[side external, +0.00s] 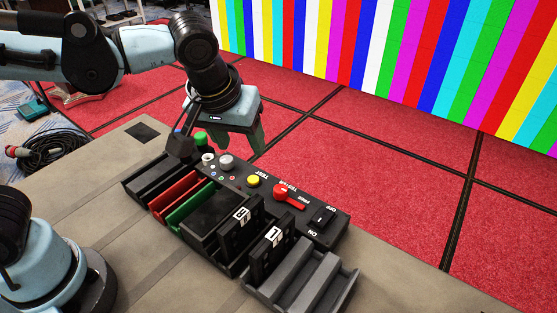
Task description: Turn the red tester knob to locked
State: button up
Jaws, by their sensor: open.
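The red tester knob (289,196) sits on the black tester panel (331,234), to the right of a yellow button. White lettering stands around the knob; its pointer lies roughly along the panel, and I cannot tell which marked position it is at. My gripper (222,146) is above the far left end of the panel, over the green and white parts there. It is well to the left of the red knob and apart from it. Its fingers are spread, with nothing seen held between them.
A yellow button (253,181), a silver knob (226,162) and a black ON/OFF switch (322,217) share the panel. In front stand red (177,196) and green (190,207) trays, numbered black modules (268,252) and a grey rack (306,283).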

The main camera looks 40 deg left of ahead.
aim_at(281, 188)
jog(key=d+n+y, duration=0.1)
jog(key=d+n, duration=0.2)
jog(key=d, duration=0.5)
jog(key=x, duration=1.2)
jog(key=shift+a+f, duration=0.1)
jog(key=shift+a, duration=0.15)
jog(key=shift+c, duration=0.5)
jog(key=c, duration=1)
